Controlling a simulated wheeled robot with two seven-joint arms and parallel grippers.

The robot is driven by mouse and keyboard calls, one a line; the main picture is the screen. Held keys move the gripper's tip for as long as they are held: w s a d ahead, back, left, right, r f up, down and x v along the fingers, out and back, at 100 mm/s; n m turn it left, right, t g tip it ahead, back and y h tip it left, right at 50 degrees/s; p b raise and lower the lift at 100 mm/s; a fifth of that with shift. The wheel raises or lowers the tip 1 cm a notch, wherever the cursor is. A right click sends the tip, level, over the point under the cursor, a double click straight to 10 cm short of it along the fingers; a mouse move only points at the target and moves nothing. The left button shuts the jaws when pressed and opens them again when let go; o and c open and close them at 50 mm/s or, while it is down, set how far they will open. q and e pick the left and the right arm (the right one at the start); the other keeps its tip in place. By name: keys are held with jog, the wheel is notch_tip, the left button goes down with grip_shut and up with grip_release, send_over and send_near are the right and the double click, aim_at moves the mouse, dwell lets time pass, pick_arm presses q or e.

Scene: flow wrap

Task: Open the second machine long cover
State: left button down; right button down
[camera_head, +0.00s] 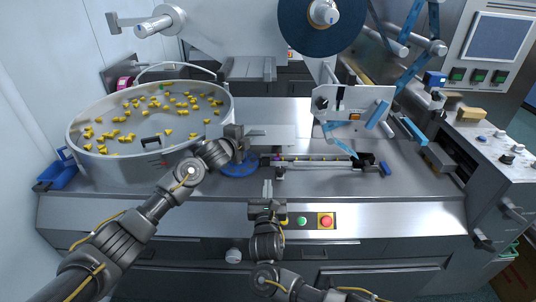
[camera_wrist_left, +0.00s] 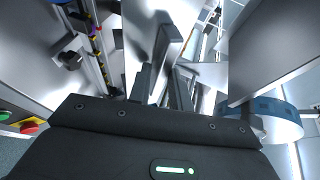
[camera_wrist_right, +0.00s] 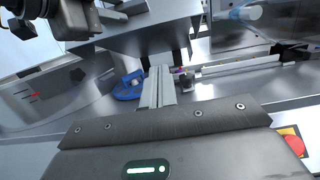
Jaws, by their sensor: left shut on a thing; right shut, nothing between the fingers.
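A flat light-grey panel, which looks like the long cover (camera_head: 278,139), stands raised above the machine's rail in the middle of the head view. My left gripper (camera_head: 250,140) is at its left end and shut on a part of it. In the left wrist view the left fingers (camera_wrist_left: 160,88) close around a thin grey bar-like piece (camera_wrist_left: 167,45). My right gripper (camera_head: 267,188) is shut and empty, below and in front of the panel, pointing away from me. In the right wrist view its fingers (camera_wrist_right: 159,88) lie together, and the panel's grey underside (camera_wrist_right: 150,30) shows above them.
A large round bowl (camera_head: 150,170) with yellow pieces stands at the left. A thin conveyor rail (camera_head: 320,160) runs right from a blue disc (camera_head: 240,170). Green and red buttons (camera_head: 325,221) sit on the front. A control panel (camera_head: 495,40) stands at the right.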

send_near(269, 140)
jog(key=w+f, duration=0.3)
jog(key=f, duration=0.1)
jog(key=w+r, duration=0.2)
jog(key=r, duration=0.1)
jog(key=shift+w+a, duration=0.15)
jog(key=shift+w, duration=0.1)
jog(key=shift+w+r, duration=0.3)
jog(key=shift+r, duration=0.45)
jog(key=shift+w+r, duration=0.1)
jog(key=shift+r, duration=0.1)
